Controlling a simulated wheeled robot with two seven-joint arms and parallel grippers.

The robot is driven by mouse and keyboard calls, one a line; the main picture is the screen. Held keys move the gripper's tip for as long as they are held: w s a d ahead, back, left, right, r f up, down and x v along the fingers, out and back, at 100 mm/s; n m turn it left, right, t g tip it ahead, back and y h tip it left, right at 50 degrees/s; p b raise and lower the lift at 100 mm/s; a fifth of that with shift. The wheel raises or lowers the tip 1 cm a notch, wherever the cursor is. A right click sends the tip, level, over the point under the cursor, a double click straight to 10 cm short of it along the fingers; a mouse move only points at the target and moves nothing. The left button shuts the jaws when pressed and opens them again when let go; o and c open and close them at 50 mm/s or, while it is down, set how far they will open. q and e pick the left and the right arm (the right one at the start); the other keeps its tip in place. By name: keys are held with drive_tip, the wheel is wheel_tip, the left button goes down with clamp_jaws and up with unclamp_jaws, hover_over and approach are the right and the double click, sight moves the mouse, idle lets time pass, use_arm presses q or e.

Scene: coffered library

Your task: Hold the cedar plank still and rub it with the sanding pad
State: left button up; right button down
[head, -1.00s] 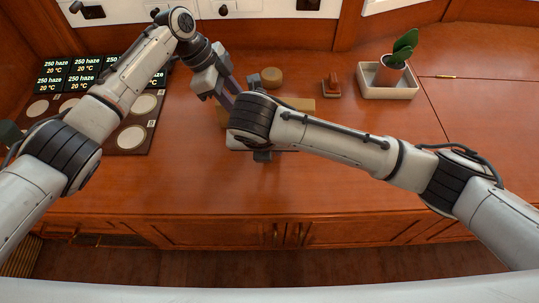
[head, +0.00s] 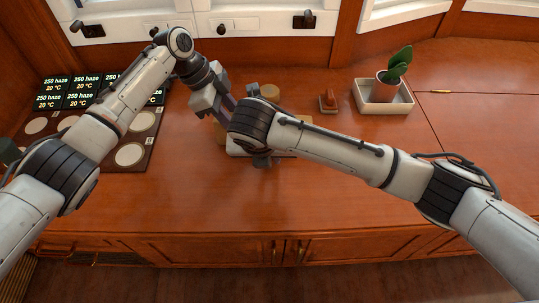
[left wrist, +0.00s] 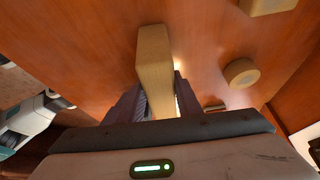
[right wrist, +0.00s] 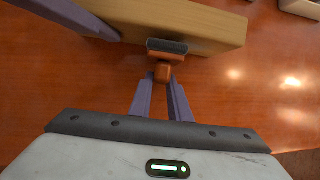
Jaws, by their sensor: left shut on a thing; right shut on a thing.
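The cedar plank (right wrist: 200,28) is a pale wooden bar on the counter. My right gripper (right wrist: 162,82) is shut on the copper-coloured grip of the sanding pad (right wrist: 166,46). The pad's dark grey head overlaps the plank's near edge in the right wrist view; I cannot tell whether they touch.
A round wooden piece (head: 270,91) and a small reddish-brown block (head: 328,103) lie behind the plank. A potted plant in a pale tray (head: 382,108) stands back right. Panels with round pads (head: 130,154) lie at the left. The counter's right and front are clear.

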drive_tip(key=shift+w, duration=0.5)
drive_tip(key=shift+s+d, duration=0.2)
drive_tip(key=shift+d, duration=1.7)
drive_tip(key=shift+s+d, duration=0.15)
drive_tip(key=shift+d, duration=1.75)
drive_tip(key=shift+w+a, duration=0.2)
drive_tip(key=shift+a, duration=1.7)
drive_tip(key=shift+w+a, duration=0.15)
drive_tip(key=shift+a, duration=1.75)
drive_tip(key=shift+s+a+f, duration=0.1)
drive_tip(key=shift+s+a, duration=0.05)
drive_tip(key=shift+s, duration=1.4)
drive_tip(key=shift+s+a, duration=0.1)
drive_tip(key=shift+s, duration=1.4)
drive_tip(key=shift+s, duration=0.1)
drive_tip(key=shift+s+a, duration=0.15)
drive_tip(key=shift+s, duration=1.25)
